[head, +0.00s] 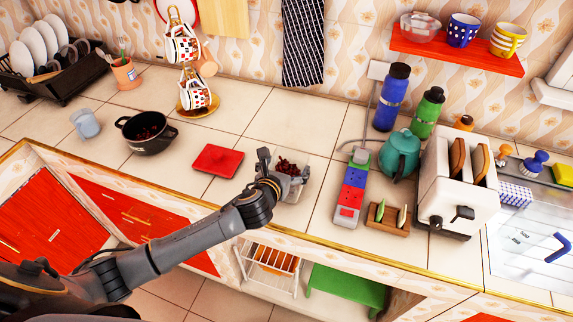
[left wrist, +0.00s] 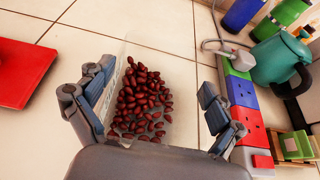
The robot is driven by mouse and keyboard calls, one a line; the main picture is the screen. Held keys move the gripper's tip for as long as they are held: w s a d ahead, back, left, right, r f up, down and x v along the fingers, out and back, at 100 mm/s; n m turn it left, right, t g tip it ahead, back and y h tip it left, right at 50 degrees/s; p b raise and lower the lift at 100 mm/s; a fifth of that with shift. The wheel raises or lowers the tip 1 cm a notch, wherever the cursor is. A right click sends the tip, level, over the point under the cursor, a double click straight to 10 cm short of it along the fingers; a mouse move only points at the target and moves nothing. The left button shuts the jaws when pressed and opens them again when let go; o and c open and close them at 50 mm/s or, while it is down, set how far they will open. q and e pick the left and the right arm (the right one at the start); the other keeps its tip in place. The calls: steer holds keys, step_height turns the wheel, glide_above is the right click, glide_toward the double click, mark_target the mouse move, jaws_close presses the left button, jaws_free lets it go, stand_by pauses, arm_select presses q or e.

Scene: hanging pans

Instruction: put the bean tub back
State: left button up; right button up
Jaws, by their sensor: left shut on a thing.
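The bean tub (head: 293,193) is a clear box holding dark red beans (left wrist: 145,100), at the front middle of the tiled counter. It also shows in the left wrist view (left wrist: 184,88), between the fingers. My left gripper (head: 282,173) is shut on the tub, with one finger at each side wall. The tub looks upright. The head view does not clearly show whether its bottom touches the counter. My right gripper is in neither view.
A red square flat piece (head: 217,160) lies left of the tub. A black pot (head: 147,145) with beans in it stands further left. A coloured power strip (head: 351,186), teal kettle (head: 400,155) and white toaster (head: 450,185) stand to the right. The tiles behind the tub are clear.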

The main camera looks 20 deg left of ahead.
arm_select(q)
steer(key=shift+f, duration=0.1)
steer(key=o, duration=1.5)
steer(key=shift+f, duration=0.15)
steer(key=b+v, duration=0.1)
steer(key=v, duration=1.1)
